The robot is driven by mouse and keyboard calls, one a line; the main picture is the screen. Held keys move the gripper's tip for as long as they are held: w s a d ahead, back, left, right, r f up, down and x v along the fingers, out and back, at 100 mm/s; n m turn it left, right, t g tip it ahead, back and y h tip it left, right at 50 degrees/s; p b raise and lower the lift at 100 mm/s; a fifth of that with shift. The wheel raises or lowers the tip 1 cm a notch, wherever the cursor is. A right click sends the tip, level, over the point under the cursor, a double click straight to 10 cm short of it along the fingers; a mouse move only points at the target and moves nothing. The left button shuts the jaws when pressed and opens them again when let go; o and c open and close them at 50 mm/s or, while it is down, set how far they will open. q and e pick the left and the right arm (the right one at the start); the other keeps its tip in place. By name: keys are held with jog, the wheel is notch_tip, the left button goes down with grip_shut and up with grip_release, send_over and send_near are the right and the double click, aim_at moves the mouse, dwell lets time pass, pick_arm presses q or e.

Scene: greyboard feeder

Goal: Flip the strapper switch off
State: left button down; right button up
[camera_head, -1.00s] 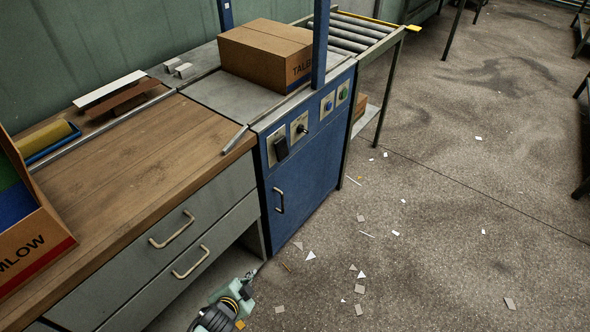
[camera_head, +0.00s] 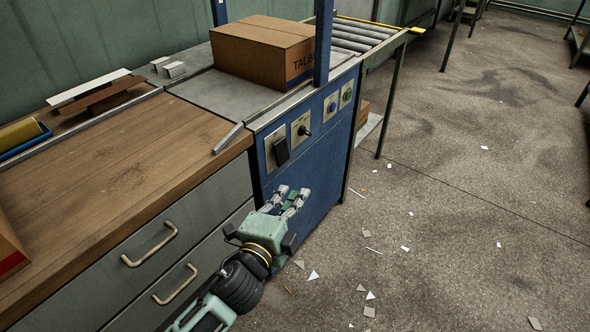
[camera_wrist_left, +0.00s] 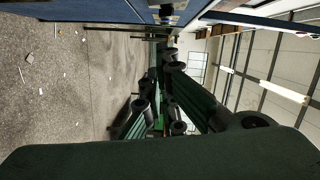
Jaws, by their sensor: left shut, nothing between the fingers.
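The strapper is a blue cabinet (camera_head: 322,157) with controls on its front. They are a large black switch (camera_head: 277,152) on a pale plate, a small black lever switch (camera_head: 302,130) on another plate, a blue button (camera_head: 332,107) and a green button (camera_head: 347,95). The plate labels are too small to read. My left gripper (camera_head: 293,193) is shut and empty, in front of the cabinet and below the black switch, apart from it. In the left wrist view its fingers (camera_wrist_left: 160,100) show dark, with the blue panel along the top edge. My right gripper is not in view.
A cardboard box (camera_head: 262,55) sits on the strapper top beside a blue post (camera_head: 322,45). A wooden bench (camera_head: 110,165) with drawers adjoins at left. A roller conveyor (camera_head: 365,37) runs off behind. The floor (camera_head: 450,180) at right is open, with paper scraps.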

aim_at(282, 152)
pick_arm(q)
jog(key=shift+w, duration=0.1)
jog(key=w+f+b, duration=0.1)
jog(key=w+b, duration=0.1)
jog(key=w, duration=0.9)
jog(key=shift+w+d+f+b, duration=0.15)
jog(key=shift+w+d+b, duration=0.05)
jog(key=shift+d+b, duration=0.1)
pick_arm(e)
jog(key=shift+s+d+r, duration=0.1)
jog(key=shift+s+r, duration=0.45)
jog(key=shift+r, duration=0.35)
